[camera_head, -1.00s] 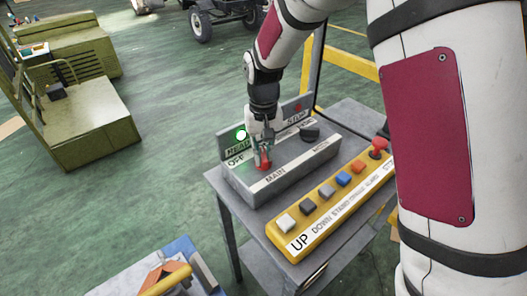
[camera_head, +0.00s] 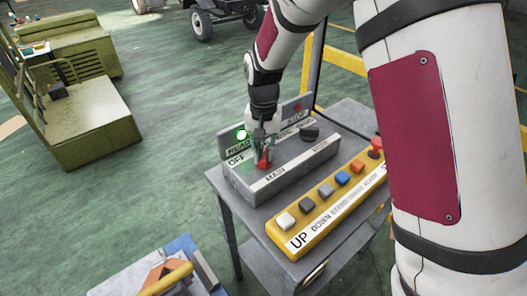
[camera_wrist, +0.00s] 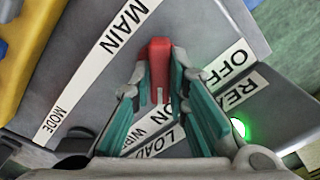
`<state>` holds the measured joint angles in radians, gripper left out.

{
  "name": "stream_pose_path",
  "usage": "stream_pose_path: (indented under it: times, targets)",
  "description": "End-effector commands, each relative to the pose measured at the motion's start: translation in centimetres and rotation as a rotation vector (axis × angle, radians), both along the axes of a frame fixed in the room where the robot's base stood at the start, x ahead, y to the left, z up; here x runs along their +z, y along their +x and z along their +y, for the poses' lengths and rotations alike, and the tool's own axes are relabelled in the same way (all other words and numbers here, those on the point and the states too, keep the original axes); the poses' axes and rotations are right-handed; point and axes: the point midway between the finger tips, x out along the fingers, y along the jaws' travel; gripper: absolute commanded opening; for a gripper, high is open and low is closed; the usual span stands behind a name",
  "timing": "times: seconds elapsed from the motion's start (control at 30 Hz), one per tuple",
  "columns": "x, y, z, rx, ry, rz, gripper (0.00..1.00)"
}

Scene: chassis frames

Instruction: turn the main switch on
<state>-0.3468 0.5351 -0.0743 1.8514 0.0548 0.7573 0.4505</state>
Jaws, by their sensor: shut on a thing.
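The main switch is a red handle (camera_head: 264,163) on the sloped grey control box, above the white MAIN label (camera_head: 275,176). In the wrist view the red handle (camera_wrist: 159,62) stands between my teal finger pads. My gripper (camera_head: 264,150) is shut on it, with the pads along its two sides and its red end showing beyond them. The OFF label (camera_wrist: 231,61) lies to the right of the handle in the wrist view. The ON label shows between the fingers, partly covered. The foot of the handle is hidden by my gripper.
A green lamp (camera_head: 241,135) is lit by the READY label. A black knob (camera_head: 309,132) sits on the box's right part. A yellow panel (camera_head: 301,242) with several coloured buttons and a red-topped stick lies in front on the grey table (camera_head: 228,202).

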Motion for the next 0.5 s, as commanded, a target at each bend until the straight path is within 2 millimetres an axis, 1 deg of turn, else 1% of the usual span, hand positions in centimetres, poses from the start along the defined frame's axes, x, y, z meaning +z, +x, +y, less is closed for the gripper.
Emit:
stream_pose_path:
  times: [0.03, 0.07, 0.1, 0.13, 0.4, 0.5]
  targets:
    - [0.09, 0.10, 0.01, -0.003, 0.001, -0.003, 0.00]
    - [0.09, 0.10, 0.01, -0.003, 0.001, -0.003, 0.22]
    - [0.08, 0.09, 0.01, -0.003, 0.001, -0.003, 0.31]
    - [0.08, 0.09, 0.01, -0.003, 0.002, -0.002, 0.35]
    - [0.05, 0.03, -0.01, -0.001, 0.001, -0.001, 0.35]
    - [0.42, 0.04, 0.01, -0.001, 0.001, -0.001, 0.35]
